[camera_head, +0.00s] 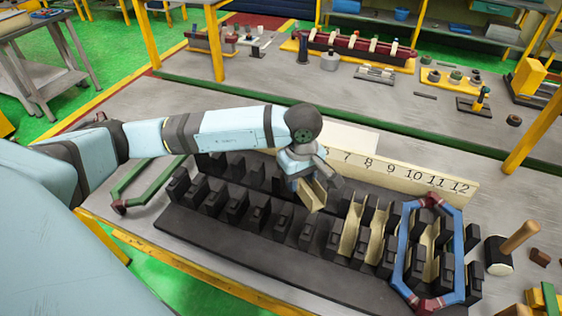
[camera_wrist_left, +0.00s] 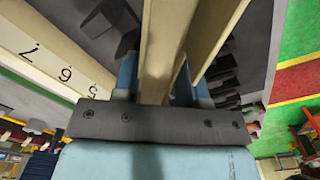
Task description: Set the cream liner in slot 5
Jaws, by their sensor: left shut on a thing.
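My left gripper (camera_head: 306,172) is shut on a cream liner (camera_head: 312,196), a folded channel tilted down above the black slotted stator (camera_head: 262,262). In the left wrist view the cream liner (camera_wrist_left: 158,45) runs between the blue fingers of the left gripper (camera_wrist_left: 160,82). The lower end of the liner is over the rows of dark teeth; I cannot tell whether it touches them. The cream number board (camera_head: 405,176) shows 7 to 12 clearly; the arm hides the lower numbers. The wrist view shows 7, 6 and 5 on the number board (camera_wrist_left: 48,62). My right gripper is not in view.
Cream liners (camera_head: 350,232) stand in slots to the right. A blue coil (camera_head: 459,255) with dark red ends lies across the right slots. A green coil (camera_head: 150,180) lies at the left. A mallet (camera_head: 497,255) stands at the right. Tools and fixtures fill the far bench.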

